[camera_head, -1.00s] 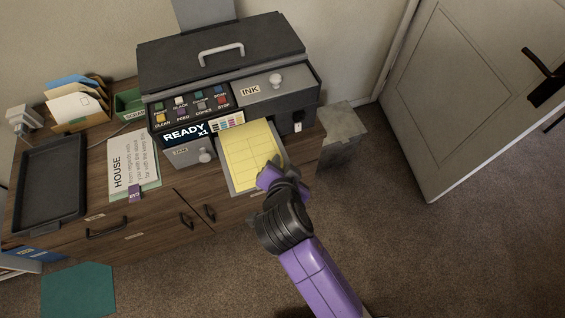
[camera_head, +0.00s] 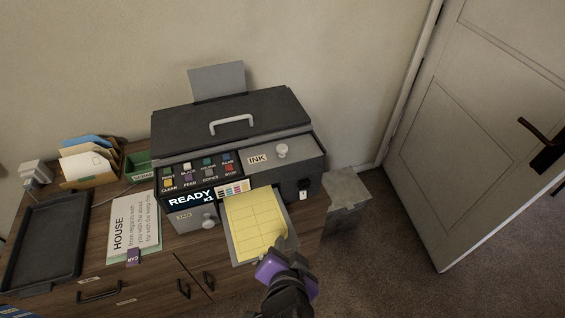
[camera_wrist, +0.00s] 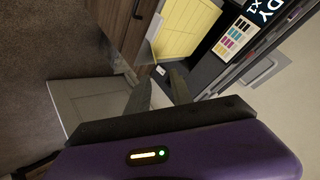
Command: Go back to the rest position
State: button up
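My gripper (camera_head: 284,244) is in front of the printer's output tray, near its lower right corner in the head view. In the wrist view its two grey fingers (camera_wrist: 160,84) stand apart with nothing between them, so it is open and empty. A yellow sheet with a printed grid (camera_head: 252,217) lies on the grey output tray (camera_head: 237,258). The sheet also shows in the wrist view (camera_wrist: 186,27), beyond the fingertips and apart from them.
The black printer (camera_head: 232,132) stands on the wooden desk (camera_head: 150,283), its display reading READY x1. Left are a HOUSE sheet (camera_head: 132,222), a black tray (camera_head: 45,245) and a folder holder (camera_head: 88,165). A grey bin (camera_head: 345,205) stands right, then open carpet and a door (camera_head: 490,130).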

jog(key=s+a+r+n+t+y, duration=0.1)
jog(key=a+r+n+t+y, duration=0.2)
jog(key=r+n+t+y, duration=0.25)
jog(key=s+d+r+n+h, duration=0.1)
jog(key=s+d+h, duration=0.1)
jog(key=s+d, duration=0.8)
jog(key=s+d+r+n+h, duration=0.1)
jog(key=s+d+r+h, duration=0.1)
jog(key=s+d, duration=0.8)
jog(key=s+g, duration=0.1)
jog(key=s, duration=0.5)
jog(key=shift+d+n+h, duration=0.2)
jog(key=shift+n+h, duration=0.15)
